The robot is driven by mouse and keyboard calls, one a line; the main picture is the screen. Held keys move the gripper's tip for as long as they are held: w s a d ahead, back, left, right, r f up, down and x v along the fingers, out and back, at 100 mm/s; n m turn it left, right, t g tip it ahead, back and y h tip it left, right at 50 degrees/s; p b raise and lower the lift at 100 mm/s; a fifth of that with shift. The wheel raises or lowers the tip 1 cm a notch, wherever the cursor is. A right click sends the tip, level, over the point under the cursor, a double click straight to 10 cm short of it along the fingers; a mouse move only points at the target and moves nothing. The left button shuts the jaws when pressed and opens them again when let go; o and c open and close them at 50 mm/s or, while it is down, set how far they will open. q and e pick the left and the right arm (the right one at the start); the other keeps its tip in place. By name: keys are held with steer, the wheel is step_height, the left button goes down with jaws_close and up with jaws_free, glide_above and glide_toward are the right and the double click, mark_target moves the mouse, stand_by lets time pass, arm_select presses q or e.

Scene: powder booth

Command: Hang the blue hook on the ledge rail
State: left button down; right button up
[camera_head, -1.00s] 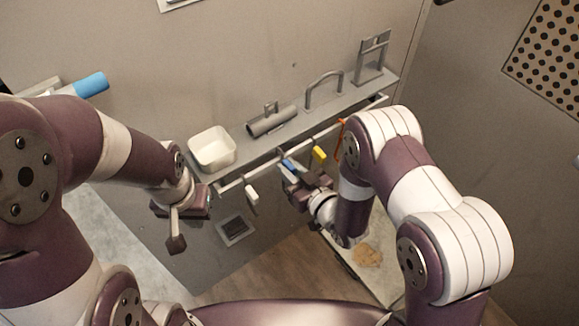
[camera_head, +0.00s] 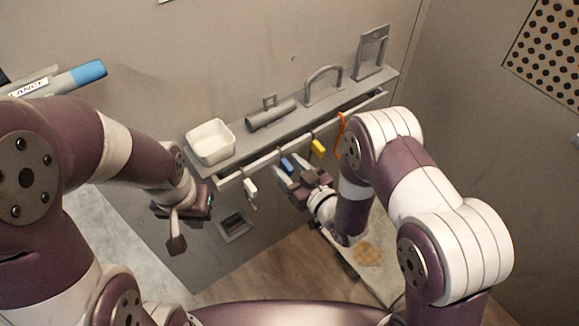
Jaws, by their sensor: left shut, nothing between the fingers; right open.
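The ledge rail (camera_head: 262,162) is a pale bar along the front of a grey wall ledge. The blue hook (camera_head: 287,164) is at the rail's middle, its blue body just below the bar; it appears to hang there, though the contact is too small to be sure. My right gripper (camera_head: 291,176) is open just below and around the blue hook's lower end, with no clear grip on it. A white hook (camera_head: 250,187) hangs to the left and a yellow hook (camera_head: 318,148) to the right. My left gripper (camera_head: 176,243) is shut and empty, below the ledge's left end.
On the ledge (camera_head: 237,157) stand a white bin (camera_head: 211,143), a grey cylinder (camera_head: 270,118), an arched handle (camera_head: 323,82) and a grey frame (camera_head: 372,52). An orange loop (camera_head: 340,135) hangs near my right arm. A blue-tipped lance (camera_head: 88,73) is at the left wall.

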steer(key=v, duration=1.3)
step_height(320, 180, down, 9)
steer(key=s+d+g+h, duration=0.2)
steer(key=g+h, duration=0.2)
steer(key=g, duration=0.1)
steer(key=s+d+m+g+h, duration=0.3)
steer(key=d+g+h, duration=0.15)
steer(key=d, duration=0.25)
step_height(320, 180, up, 19)
steer(key=s+d+m+g+h+p, duration=0.1)
steer(key=m+g+p, duration=0.1)
steer(key=m+p, duration=0.2)
steer(key=shift+s+d+r+g+p, duration=0.2)
steer(key=shift+d+g+p, duration=0.15)
steer(key=shift+p, duration=0.1)
